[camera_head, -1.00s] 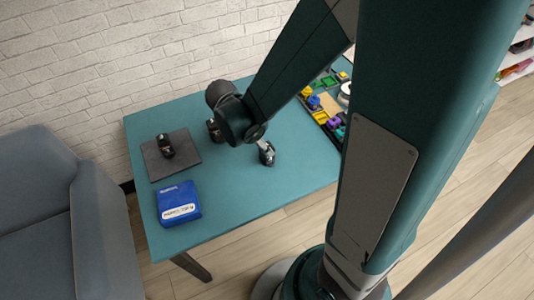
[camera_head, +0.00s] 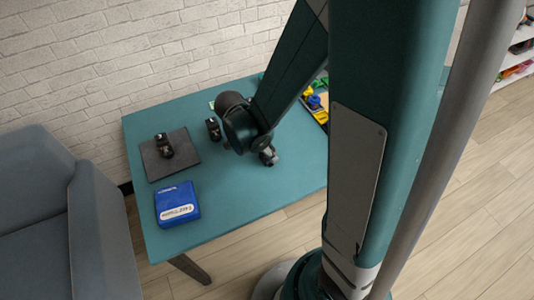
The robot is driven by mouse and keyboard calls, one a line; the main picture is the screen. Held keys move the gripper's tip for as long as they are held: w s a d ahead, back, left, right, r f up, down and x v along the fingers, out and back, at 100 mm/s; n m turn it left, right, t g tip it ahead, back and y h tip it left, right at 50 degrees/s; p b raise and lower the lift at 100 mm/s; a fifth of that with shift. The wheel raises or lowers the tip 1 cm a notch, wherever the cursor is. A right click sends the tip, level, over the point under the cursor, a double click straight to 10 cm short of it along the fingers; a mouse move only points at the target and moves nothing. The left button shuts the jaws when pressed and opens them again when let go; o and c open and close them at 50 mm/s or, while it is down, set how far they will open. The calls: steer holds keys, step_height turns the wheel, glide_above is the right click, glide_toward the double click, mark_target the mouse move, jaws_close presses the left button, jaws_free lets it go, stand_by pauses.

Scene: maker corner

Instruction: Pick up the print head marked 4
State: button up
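A black print head (camera_head: 164,146) stands on a dark grey mat (camera_head: 152,166) at the left of the teal table. A second similar black print head (camera_head: 213,129) stands on the bare table to the right of the mat, close to my arm's dark joint. A small dark shape shows just below and right of that joint. I cannot tell whether it is part of my gripper, another print head, or both. My gripper's fingers cannot be made out behind my arm. No number on any print head can be read from here.
A blue box (camera_head: 177,196) with a white label lies near the table's front left. A tray (camera_head: 322,114) of colourful parts is mostly hidden behind my arm at the right. A grey armchair (camera_head: 36,215) stands left of the table, a brick wall (camera_head: 130,50) behind. The table's front middle is clear.

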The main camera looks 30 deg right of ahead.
steer(key=shift+c, duration=0.3)
steer(key=c, duration=1)
steer(key=shift+r, duration=0.15)
steer(key=shift+r+p, duration=1.4)
steer(key=shift+r, duration=3.45)
